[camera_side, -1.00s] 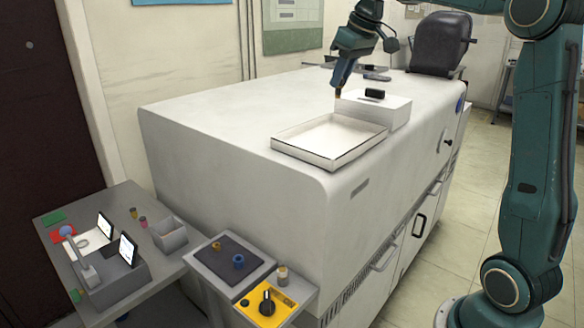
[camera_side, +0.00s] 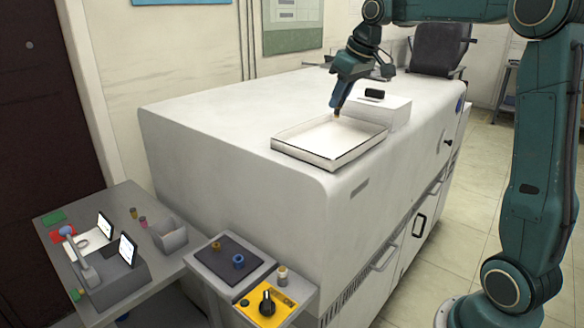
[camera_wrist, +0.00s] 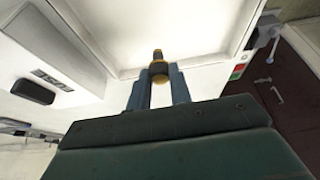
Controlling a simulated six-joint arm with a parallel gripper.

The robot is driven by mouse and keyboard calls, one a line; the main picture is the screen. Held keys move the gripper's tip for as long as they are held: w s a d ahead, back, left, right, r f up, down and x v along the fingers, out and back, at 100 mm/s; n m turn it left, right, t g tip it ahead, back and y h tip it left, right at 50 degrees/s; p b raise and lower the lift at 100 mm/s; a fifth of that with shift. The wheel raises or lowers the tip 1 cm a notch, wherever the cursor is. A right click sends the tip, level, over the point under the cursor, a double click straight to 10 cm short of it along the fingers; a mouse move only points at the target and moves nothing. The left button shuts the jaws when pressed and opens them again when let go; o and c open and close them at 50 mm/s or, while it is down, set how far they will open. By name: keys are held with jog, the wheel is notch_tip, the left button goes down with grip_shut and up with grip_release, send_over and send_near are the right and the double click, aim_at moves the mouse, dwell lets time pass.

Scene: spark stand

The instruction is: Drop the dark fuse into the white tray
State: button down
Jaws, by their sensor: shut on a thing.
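My gripper (camera_side: 338,108) is shut on a small fuse, dark in the middle with yellowish ends. In the wrist view the fuse (camera_wrist: 158,68) sits between the two blue-grey fingertips, its narrow end pointing away from my gripper. The white tray (camera_side: 304,157) is shallow and open, with low walls, and lies on the big white cabinet. Its inside looks empty. In the side view the fingertips are at the tray's back edge. Their exact height above it is hard to tell. The tray (camera_wrist: 150,25) also shows beyond the fuse in the wrist view.
A white box (camera_side: 388,110) with a black item (camera_side: 374,94) on top stands right behind the tray. A low side table (camera_side: 60,205) at the left holds small parts and a grey bin. The cabinet top left of the tray is clear.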

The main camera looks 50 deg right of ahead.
jog(key=shift+f, duration=2.55)
jog(key=c, duration=1.2)
grip_release()
jog(key=v, duration=1.3)
jog(key=shift+s+r, duration=0.1)
jog(key=shift+r, duration=0.25)
